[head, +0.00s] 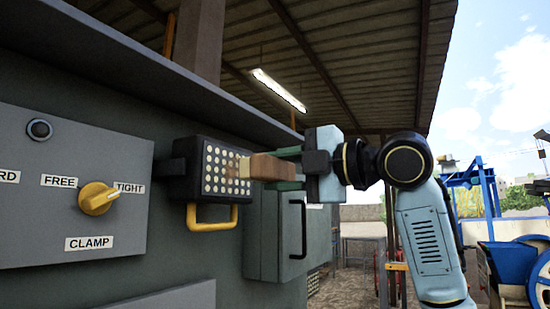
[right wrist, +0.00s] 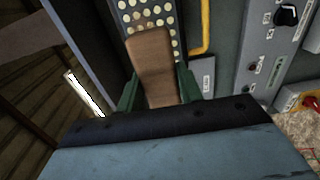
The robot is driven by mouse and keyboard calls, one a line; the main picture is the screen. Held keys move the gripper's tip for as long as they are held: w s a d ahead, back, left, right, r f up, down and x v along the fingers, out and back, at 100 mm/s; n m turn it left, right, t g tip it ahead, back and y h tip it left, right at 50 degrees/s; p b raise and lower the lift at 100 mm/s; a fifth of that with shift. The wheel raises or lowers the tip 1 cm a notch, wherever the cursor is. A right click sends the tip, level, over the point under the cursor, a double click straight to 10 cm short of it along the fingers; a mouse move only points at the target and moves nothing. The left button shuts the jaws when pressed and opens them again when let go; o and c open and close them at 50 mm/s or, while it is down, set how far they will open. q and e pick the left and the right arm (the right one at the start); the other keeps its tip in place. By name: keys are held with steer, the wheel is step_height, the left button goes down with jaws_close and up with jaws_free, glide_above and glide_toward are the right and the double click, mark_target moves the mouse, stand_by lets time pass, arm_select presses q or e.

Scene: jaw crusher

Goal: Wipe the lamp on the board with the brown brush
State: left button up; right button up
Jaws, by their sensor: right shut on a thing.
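The lamp (head: 213,182) is a dark box with a grid of pale round lights and a yellow handle below, mounted on the grey board (head: 258,265). Its lit face also shows at the top of the right wrist view (right wrist: 127,15). Some of its dots beside the brush look brownish. My right gripper (head: 284,168) has green fingers shut on the brown brush (head: 262,167), a plain block. In the right wrist view the brush (right wrist: 152,62) points at the lamp's face and overlaps it; I cannot tell whether it touches. My left gripper is not in view.
A panel with a yellow knob (head: 98,199) marked FREE, TIGHT and CLAMP is at the left. A grey cabinet with a black handle (head: 304,228) stands below and behind the gripper. A roof with a strip light (head: 278,89) is overhead.

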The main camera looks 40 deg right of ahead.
steer(key=shift+w+a+r, duration=0.1)
steer(key=shift+w+r, duration=0.05)
steer(key=shift+w, duration=0.1)
steer(key=shift+p+x, duration=0.3)
steer(key=shift+x, duration=2.3)
steer(key=shift+p+x, duration=0.65)
steer(key=shift+x, duration=0.45)
